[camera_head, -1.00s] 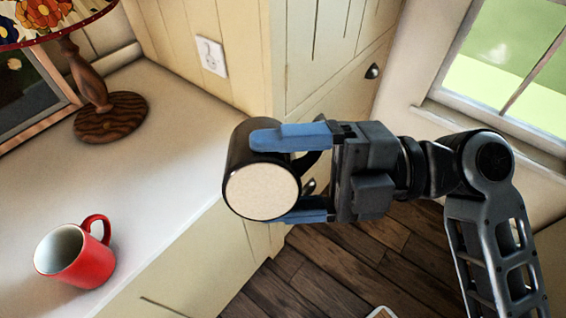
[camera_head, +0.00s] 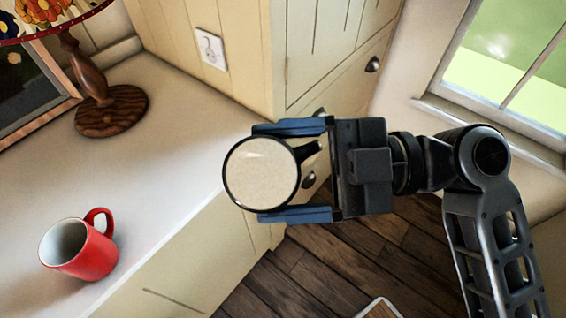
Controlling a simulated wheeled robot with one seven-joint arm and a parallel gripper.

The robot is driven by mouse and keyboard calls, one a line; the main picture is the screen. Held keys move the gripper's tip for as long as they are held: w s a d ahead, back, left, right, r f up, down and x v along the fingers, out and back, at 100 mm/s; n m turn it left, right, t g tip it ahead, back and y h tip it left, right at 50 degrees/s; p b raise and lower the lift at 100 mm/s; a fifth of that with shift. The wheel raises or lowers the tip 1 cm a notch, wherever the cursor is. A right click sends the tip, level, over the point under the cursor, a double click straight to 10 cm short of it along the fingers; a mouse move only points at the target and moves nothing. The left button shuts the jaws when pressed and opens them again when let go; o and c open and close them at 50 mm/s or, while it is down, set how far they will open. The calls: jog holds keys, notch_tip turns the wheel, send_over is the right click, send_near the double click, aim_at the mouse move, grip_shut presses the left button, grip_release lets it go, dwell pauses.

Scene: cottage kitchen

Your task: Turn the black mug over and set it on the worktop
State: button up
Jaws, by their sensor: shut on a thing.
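The black mug (camera_head: 226,189) is held in the air in front of the worktop's edge. Its round cream face (camera_head: 262,176), ringed by a black rim, points up at the camera. The handle (camera_head: 308,151) points right, towards the palm. My gripper (camera_head: 260,172) reaches in from the right and is shut on the mug, one blue finger along each side. The white worktop (camera_head: 165,150) lies to the left of the mug.
A red mug (camera_head: 84,253) stands near the worktop's front edge at lower left. A lamp with a wooden base (camera_head: 112,112) stands at the back left. The worktop between them is clear. A cream cupboard (camera_head: 335,60) rises behind the gripper.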

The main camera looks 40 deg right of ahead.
jog(key=m, duration=0.5)
jog(key=shift+m, duration=1)
jog(key=m, duration=0.4)
jog(key=shift+m, duration=1.4)
jog(key=shift+m, duration=1.1)
jog(key=m, duration=0.4)
jog(key=shift+m, duration=0.4)
